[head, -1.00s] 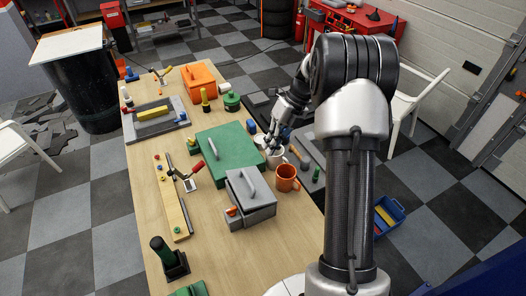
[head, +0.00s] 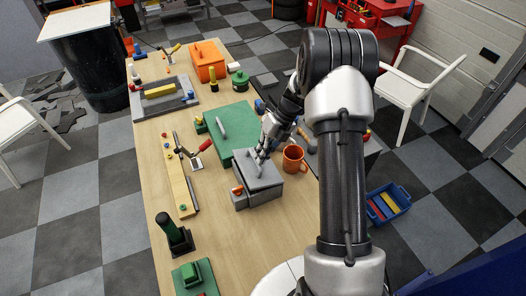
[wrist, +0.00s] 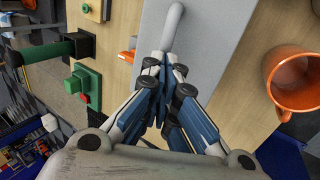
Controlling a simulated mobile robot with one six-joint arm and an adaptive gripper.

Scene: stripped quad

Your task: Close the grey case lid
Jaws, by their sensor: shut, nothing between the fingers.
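The grey case (head: 258,197) stands on the wooden table, left of the orange mug. Its grey lid (head: 270,178) with a bar handle (head: 255,164) lies over the top and looks about level; I cannot tell whether it is fully seated. An orange piece (head: 238,190) sits at the case's left side. My gripper (head: 261,155) is shut and empty, right above the lid by the handle. In the wrist view the shut fingertips (wrist: 164,62) lie over the grey lid (wrist: 208,40) at the handle's near end; contact is unclear.
The orange mug (head: 293,158) stands close on the right. A green case (head: 232,128) lies behind. A red-handled clamp (head: 203,146) and a long wooden strip (head: 180,182) are to the left.

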